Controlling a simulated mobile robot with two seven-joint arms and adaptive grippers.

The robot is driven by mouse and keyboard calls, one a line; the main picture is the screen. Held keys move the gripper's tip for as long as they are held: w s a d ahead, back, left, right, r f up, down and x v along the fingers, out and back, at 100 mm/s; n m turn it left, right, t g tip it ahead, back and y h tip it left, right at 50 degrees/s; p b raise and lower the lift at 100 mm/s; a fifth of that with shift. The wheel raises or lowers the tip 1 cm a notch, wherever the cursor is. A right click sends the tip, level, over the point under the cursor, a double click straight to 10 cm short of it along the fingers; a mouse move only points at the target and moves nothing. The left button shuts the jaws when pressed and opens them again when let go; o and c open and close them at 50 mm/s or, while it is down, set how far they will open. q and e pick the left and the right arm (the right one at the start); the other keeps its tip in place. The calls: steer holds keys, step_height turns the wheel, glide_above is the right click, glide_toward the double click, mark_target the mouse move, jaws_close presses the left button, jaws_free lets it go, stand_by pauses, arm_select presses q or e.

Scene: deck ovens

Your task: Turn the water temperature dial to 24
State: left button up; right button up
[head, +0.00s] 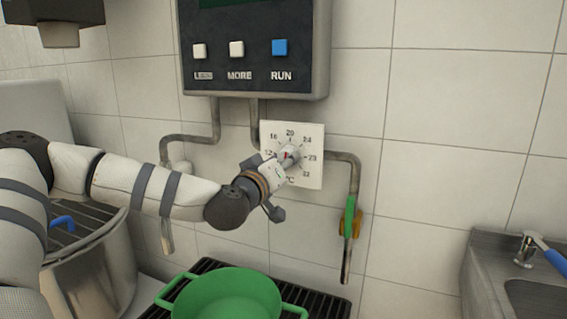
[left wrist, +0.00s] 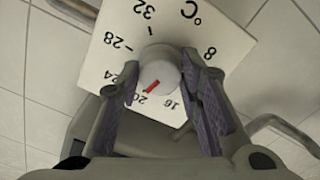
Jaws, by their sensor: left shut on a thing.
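The water temperature dial is a white square plate (head: 309,138) on the tiled wall, with numbers around a round white knob (left wrist: 158,75). In the left wrist view, the red mark on the knob points down-left, toward about 20; 24 and 28 show further round on the left. My left gripper (head: 285,158) faces the dial, with its two fingers on either side of the knob, shut on it. In the head view, the gripper covers part of the plate and most of the knob. My right gripper is not in view.
A control box (head: 255,50) with LESS, MORE and RUN buttons hangs above the dial. Pipes run beside it, one with a green-handled valve (head: 350,216). A green pot (head: 226,296) stands on a black grate below. A sink (head: 505,275) is at right.

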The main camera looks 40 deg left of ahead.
arm_select(q)
steer(key=m, duration=0.5)
steer(key=shift+a+m, duration=0.1)
steer(key=shift+m, duration=0.2)
stand_by(0.4)
steer(key=o, duration=1.2)
steer(key=shift+c, duration=0.2)
steer(key=v, duration=0.7)
steer(key=shift+s, duration=0.25)
